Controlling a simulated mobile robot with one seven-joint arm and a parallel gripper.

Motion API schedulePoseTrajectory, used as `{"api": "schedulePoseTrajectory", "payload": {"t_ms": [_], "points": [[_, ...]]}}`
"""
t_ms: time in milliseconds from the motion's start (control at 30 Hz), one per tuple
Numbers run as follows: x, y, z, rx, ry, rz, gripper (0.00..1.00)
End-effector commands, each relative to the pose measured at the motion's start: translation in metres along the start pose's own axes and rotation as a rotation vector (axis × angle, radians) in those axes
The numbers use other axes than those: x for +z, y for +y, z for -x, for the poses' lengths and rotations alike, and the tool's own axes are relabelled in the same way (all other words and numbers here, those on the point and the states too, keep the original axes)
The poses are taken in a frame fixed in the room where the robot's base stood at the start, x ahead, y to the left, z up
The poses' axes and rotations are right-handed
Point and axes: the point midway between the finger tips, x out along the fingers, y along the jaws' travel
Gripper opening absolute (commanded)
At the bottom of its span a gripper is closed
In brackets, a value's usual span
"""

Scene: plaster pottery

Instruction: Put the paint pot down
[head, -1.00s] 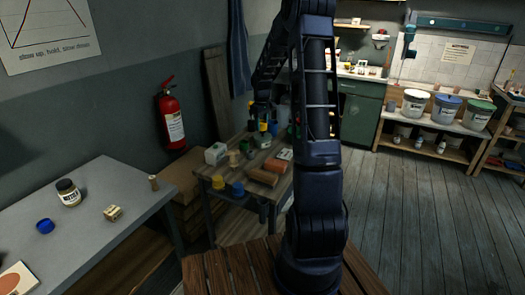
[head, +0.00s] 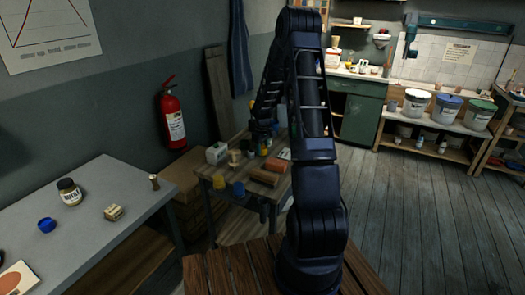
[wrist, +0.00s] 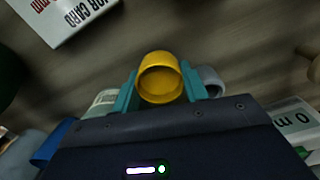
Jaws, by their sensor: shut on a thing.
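My gripper (wrist: 160,86) has its teal fingers on both sides of a yellow paint pot (wrist: 160,66) and is shut on it. The pot's round open end faces the wrist camera. In the head view my gripper (head: 262,130) is low over the far part of the small wooden table (head: 222,196), partly hidden by my arm. The held pot is small and dark there. I cannot tell whether it touches the tabletop.
A white card box (wrist: 65,14) lies near the pot; a white-green box (head: 216,154) stands at the table's left.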

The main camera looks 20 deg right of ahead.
Motion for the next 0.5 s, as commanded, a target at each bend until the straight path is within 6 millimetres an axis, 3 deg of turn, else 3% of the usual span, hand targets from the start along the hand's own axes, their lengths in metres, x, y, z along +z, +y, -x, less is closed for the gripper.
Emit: {"api": "schedulePoseTrajectory", "payload": {"t_ms": [433, 467, 500], "points": [[-0.0002, 0.0000, -0.0096, 0.000, 0.001, 0.000, 0.20], [-0.0002, 0.0001, -0.0099, 0.000, 0.001, 0.000, 0.46], [-0.0002, 0.0001, -0.0096, 0.001, 0.001, 0.000, 0.53]]}}
